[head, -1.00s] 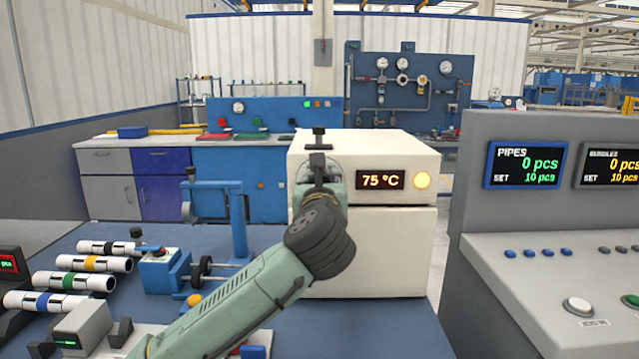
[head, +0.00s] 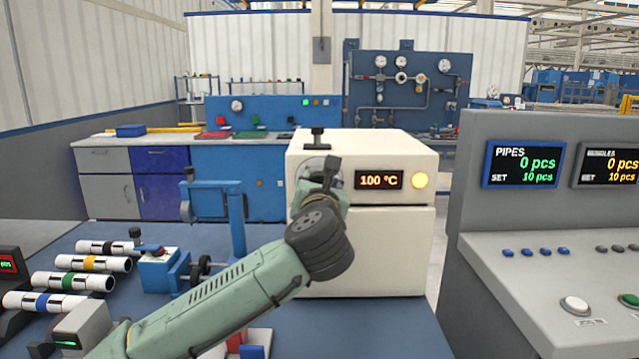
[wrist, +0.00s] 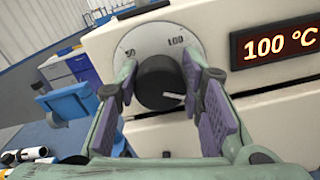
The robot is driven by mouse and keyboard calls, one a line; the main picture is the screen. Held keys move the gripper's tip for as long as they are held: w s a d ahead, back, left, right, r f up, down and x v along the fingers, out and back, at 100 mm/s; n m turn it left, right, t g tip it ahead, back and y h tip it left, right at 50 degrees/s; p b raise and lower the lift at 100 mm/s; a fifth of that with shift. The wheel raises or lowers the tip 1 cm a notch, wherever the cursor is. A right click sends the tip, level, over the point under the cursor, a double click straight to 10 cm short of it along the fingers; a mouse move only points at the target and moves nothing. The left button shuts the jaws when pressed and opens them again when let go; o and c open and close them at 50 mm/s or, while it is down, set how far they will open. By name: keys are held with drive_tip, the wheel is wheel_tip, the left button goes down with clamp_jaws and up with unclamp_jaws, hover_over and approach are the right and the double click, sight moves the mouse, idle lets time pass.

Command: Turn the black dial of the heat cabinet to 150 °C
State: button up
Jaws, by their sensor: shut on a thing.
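The heat cabinet (head: 390,250) is a cream box on the blue bench. Its display (head: 379,180) reads 100 °C, and it also shows in the wrist view (wrist: 274,45). A yellow round light (head: 421,180) glows beside it. In the wrist view the black dial (wrist: 160,82) sits on a pale scale plate (wrist: 150,40) with a "100" mark near its top. My gripper (wrist: 163,98) is shut on the dial, one purple pad on each side. A white pointer line shows low on the dial's right. In the head view my gripper (head: 326,178) hides the dial.
Striped pipes (head: 72,281) lie on the bench at left, near a blue clamp device (head: 158,270) and a blue upright stand (head: 236,225). A grey counter console (head: 540,240) stands at right.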

drive_tip(key=shift+f, duration=0.1)
drive_tip(key=o, duration=1.2)
drive_tip(key=shift+c, duration=0.2)
drive_tip(key=shift+s, duration=0.1)
drive_tip(key=s, duration=1.1)
drive_tip(key=shift+s, duration=0.4)
